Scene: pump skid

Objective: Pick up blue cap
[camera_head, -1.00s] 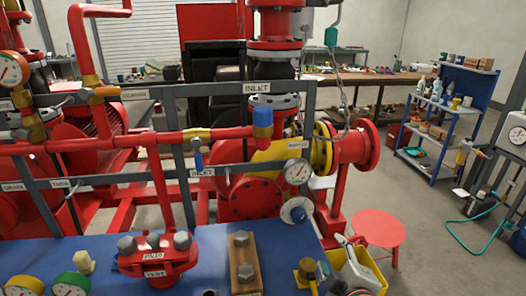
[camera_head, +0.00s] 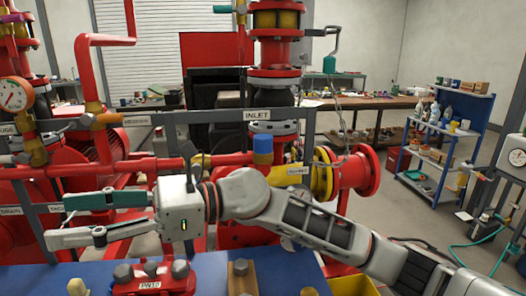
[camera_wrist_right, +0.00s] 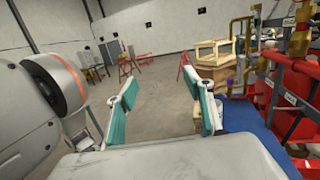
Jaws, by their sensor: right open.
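A blue cap (camera_head: 263,143) sits upright on a short brass-coloured fitting on the red horizontal pipe, just below the INLET label in the head view. My right gripper (camera_head: 60,220) is open and empty, its fingers pointing left, over the left part of the blue bench. It is well left of the cap and lower in the picture; my right forearm passes in front of the pump below the cap. In the right wrist view the open fingers (camera_wrist_right: 160,88) have nothing between them, and I cannot make out the cap there. My left gripper is not in view.
The grey frame rail (camera_head: 210,117) and red pipe (camera_head: 140,167) run close around the cap. A yellow flange (camera_head: 322,172) is right of it. The blue bench (camera_head: 215,272) carries a red valve body (camera_head: 150,280) in front. The wrist view shows open floor (camera_wrist_right: 160,115).

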